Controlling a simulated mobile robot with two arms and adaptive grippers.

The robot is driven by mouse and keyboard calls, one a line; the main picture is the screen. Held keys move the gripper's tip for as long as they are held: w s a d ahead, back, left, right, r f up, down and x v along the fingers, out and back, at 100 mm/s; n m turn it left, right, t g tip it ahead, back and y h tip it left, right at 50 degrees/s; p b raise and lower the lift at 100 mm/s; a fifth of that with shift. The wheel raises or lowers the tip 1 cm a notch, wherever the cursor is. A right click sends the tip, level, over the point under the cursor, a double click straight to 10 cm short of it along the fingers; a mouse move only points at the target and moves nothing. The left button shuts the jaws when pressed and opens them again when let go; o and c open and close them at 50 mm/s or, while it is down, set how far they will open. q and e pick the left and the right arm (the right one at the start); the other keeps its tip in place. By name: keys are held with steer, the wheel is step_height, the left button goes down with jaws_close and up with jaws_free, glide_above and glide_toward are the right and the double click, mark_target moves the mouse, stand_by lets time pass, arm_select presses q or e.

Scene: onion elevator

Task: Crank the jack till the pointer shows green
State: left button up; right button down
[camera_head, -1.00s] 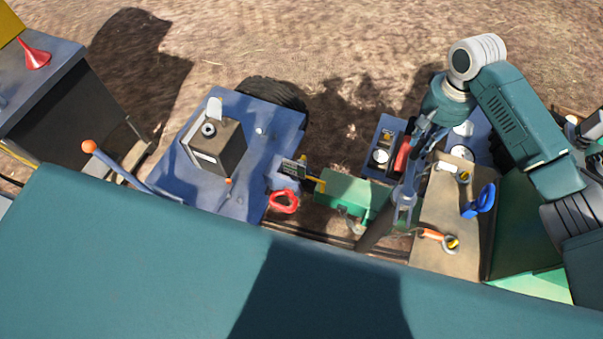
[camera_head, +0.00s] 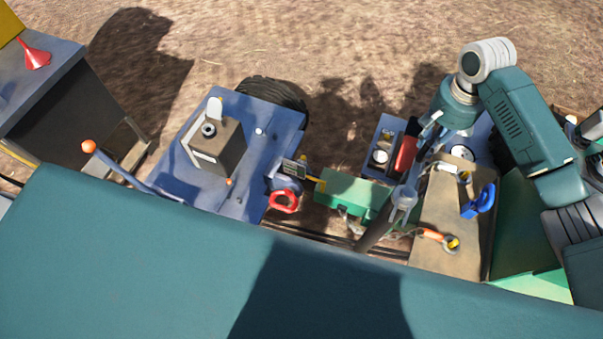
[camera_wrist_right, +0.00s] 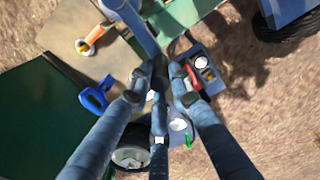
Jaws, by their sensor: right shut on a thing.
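The jack shows in the head view as a grey upright post (camera_head: 403,200) right of centre. My right gripper (camera_head: 427,132) is above and beyond the post's top, with its fingers shut on the dark crank handle. The fingers hide much of the handle. I cannot make out the pointer or its green mark. My left gripper is out of view.
A blue trailer (camera_head: 255,165) carries a dark box (camera_head: 215,147).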

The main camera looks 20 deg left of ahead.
steer(key=shift+s+d+f+n, duration=0.15)
steer(key=shift+s+f+n, duration=0.15)
steer(key=shift+f, duration=0.15)
stand_by(0.3)
steer(key=c, duration=1.6)
jaws_free()
steer(key=shift+w+a, duration=0.1)
steer(key=shift+a, duration=0.15)
steer(key=shift+o, duration=0.8)
steer(key=shift+w+r, duration=0.1)
steer(key=shift+w, duration=0.05)
steer(key=shift+w+r, duration=0.1)
steer(key=shift+r, duration=0.15)
